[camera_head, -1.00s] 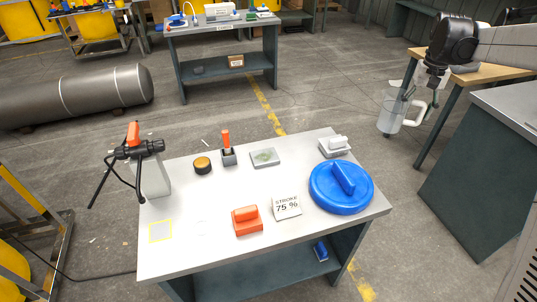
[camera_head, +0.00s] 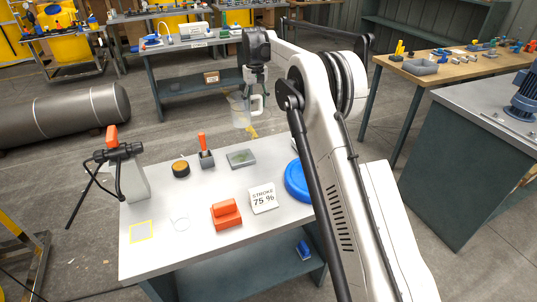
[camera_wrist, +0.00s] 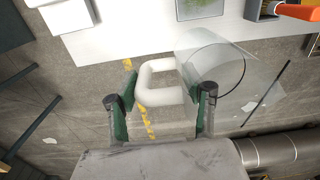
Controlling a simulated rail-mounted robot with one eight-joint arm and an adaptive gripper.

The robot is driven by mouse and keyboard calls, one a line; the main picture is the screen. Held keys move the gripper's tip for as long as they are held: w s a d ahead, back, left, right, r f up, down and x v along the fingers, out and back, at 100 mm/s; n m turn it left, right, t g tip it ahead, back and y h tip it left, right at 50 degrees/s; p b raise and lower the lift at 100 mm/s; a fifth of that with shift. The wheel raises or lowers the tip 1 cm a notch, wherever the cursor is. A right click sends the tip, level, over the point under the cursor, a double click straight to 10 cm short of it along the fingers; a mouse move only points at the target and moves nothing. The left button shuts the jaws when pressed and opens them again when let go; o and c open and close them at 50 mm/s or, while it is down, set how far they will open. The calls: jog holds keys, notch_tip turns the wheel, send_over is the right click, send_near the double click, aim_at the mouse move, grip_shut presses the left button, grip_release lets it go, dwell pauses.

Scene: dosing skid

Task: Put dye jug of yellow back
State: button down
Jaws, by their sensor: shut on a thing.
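The dye jug (camera_head: 238,113) is a clear, see-through jug with a white handle. It hangs upright from my gripper (camera_head: 256,90), beyond the table's back edge. In the wrist view, the jug's clear body (camera_wrist: 225,75) and white handle (camera_wrist: 152,84) show, with the handle between the two green-padded fingers of my gripper (camera_wrist: 166,90). No yellow liquid is visible in it. On the grey table (camera_head: 160,258), a yellow square outline (camera_head: 141,232) lies at the front left, and a thin pale ring (camera_head: 180,219) is marked to its right.
On the table stand a sprayer bottle (camera_head: 135,180), a black-and-amber cap (camera_head: 181,168), an orange-handled tool in a holder (camera_head: 205,156), a grey tray (camera_head: 241,158), a red block (camera_head: 226,214) and a 75 % card (camera_head: 263,198). My arm partly hides a blue lid (camera_head: 296,182).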

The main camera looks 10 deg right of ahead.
jog(key=shift+s+d+f, duration=0.7)
jog(key=shift+d+f, duration=0.95)
jog(key=shift+f, duration=0.35)
jog(key=shift+s+d+f, duration=0.7)
jog(key=shift+d+f, duration=1)
jog(key=shift+f, duration=0.25)
jog(key=shift+s+d+f, duration=0.7)
jog(key=shift+d+f, duration=0.95)
jog(key=shift+f, duration=0.35)
jog(key=shift+f, duration=0.15)
jog(key=c, duration=0.9)
grip_release()
